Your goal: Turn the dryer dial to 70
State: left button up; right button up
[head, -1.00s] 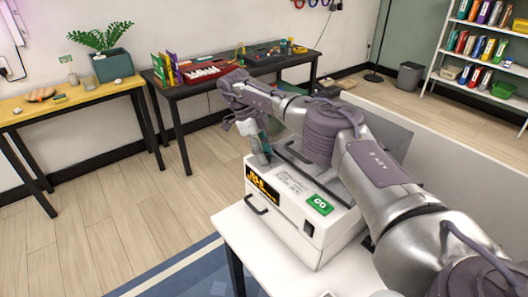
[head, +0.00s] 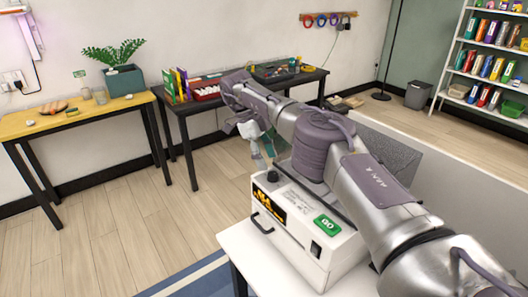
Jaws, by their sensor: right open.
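The dryer (head: 292,246) is a white box on a white table. An amber display (head: 268,205) is on its front; I cannot read the digits. A small dark round knob (head: 272,176), apparently the dial, stands at the top near the display; its setting is too small to read. My right gripper (head: 265,153) is open and empty, pointing down just above and behind the knob, apparently apart from it. My right arm hides much of the dryer's top. My left gripper is not in view.
The dryer has a front handle (head: 262,223), a green label (head: 327,222) and a dark switch (head: 315,249). A grey panel (head: 388,148) stands behind my arm. A black table (head: 190,107) and a yellow table (head: 75,114) stand along the wall. The floor left of the dryer is clear.

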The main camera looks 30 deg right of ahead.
jog(key=shift+v, duration=1.4)
jog(key=shift+s, duration=0.1)
jog(key=shift+f, duration=0.1)
